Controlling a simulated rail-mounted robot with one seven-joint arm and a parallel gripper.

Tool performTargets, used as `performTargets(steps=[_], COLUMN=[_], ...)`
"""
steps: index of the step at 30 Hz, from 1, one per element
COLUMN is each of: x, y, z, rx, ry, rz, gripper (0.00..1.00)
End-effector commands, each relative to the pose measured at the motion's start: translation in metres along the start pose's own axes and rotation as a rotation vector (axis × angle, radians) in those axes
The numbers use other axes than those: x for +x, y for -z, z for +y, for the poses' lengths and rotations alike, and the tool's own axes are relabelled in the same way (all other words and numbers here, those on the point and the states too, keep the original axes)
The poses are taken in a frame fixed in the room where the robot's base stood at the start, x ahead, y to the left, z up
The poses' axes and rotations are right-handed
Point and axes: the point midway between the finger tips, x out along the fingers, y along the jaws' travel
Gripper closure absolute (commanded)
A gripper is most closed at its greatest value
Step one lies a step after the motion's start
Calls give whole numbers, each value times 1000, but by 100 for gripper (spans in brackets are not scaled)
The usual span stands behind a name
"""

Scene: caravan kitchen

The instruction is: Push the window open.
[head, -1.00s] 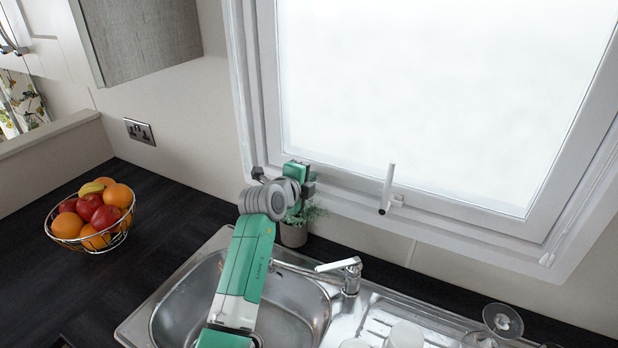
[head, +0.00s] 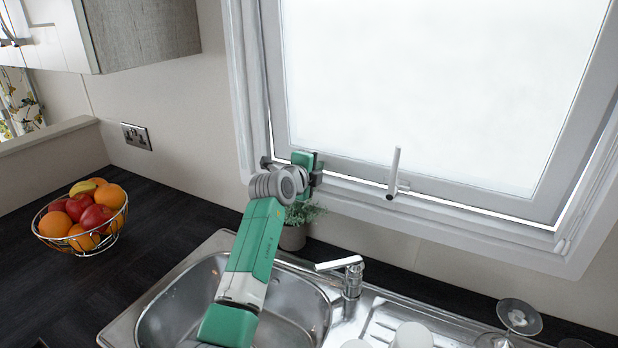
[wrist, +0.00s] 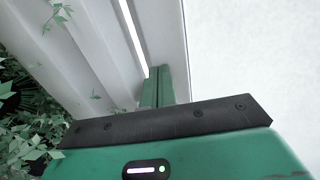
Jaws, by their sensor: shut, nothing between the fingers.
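The window (head: 430,85) is a white-framed pane hinged out of sight. Its lower sash rail (head: 470,197) stands slightly out from the fixed frame, with a thin bright gap along the bottom and lower right. A white handle (head: 393,175) stands upright at the bottom rail. My gripper (head: 314,172) is at the lower left corner of the sash. In the wrist view its shut green fingers (wrist: 157,88) reach the white sash (wrist: 172,40) beside the bright gap. They appear to press on it, though the exact contact is hidden.
A potted plant (head: 293,235) stands just below my gripper, its leaves close by in the wrist view (wrist: 28,140). The sink (head: 185,305) and tap (head: 350,275) lie below. Glasses (head: 518,316) stand at the right, a fruit bowl (head: 82,216) at the left.

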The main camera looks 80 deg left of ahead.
Motion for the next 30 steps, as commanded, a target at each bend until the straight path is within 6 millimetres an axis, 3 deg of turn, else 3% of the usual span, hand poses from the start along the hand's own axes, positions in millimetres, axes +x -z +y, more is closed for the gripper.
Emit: performTargets(steps=[4,15,30], x=[-11,-71,-78], y=[0,0,0], z=[1,1,0], rx=[2,0,0], ry=[1,0,-1], rz=[0,-1,0], gripper=[100,100,100])
